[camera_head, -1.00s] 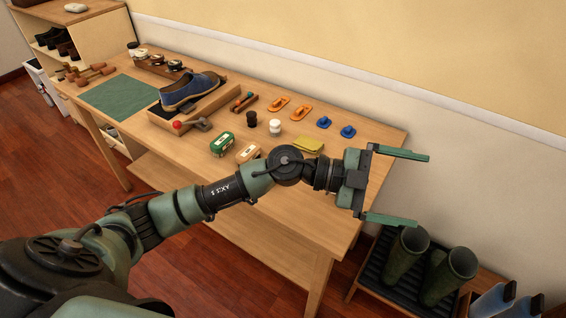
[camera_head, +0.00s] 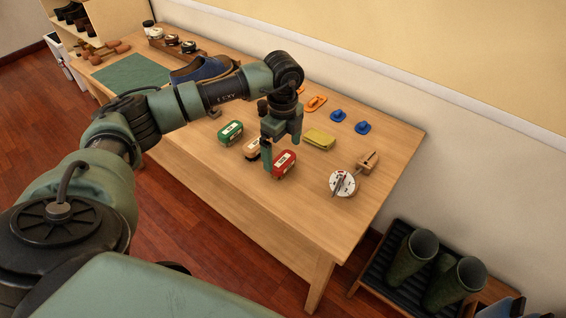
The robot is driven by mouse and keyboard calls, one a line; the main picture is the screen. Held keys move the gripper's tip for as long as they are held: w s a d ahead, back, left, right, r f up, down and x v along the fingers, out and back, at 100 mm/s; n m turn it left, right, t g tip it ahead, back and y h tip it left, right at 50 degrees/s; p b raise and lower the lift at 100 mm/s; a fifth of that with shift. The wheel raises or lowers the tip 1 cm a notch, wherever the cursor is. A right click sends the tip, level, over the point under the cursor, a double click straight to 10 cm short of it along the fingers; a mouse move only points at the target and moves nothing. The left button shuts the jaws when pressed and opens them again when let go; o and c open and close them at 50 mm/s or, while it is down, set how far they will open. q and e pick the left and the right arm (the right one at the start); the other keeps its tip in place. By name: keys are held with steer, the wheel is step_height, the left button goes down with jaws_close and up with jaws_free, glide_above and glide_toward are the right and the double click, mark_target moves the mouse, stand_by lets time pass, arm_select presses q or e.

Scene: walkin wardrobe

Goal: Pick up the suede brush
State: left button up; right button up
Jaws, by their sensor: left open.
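I cannot tell for sure which thing is the suede brush. My left gripper (camera_head: 281,150) is open and points down. My right gripper is not in view.
On the wooden table (camera_head: 210,185), a yellow cloth or sponge (camera_head: 320,140), orange (camera_head: 316,103) and blue (camera_head: 338,115) handled pieces stand near the gripper.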

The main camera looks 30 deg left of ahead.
mark_target(283, 160)
arm_select(q)
step_height(283, 160, down, 4)
steer(key=shift+s+d+f+p, duration=0.1)
steer(key=shift+s+d+p, duration=0.05)
steer(key=shift+p, duration=0.25)
steer(key=c, duration=1.4)
step_height(283, 160, up, 20)
steer(key=shift+r+b, duration=0.1)
steer(key=shift+b, duration=1)
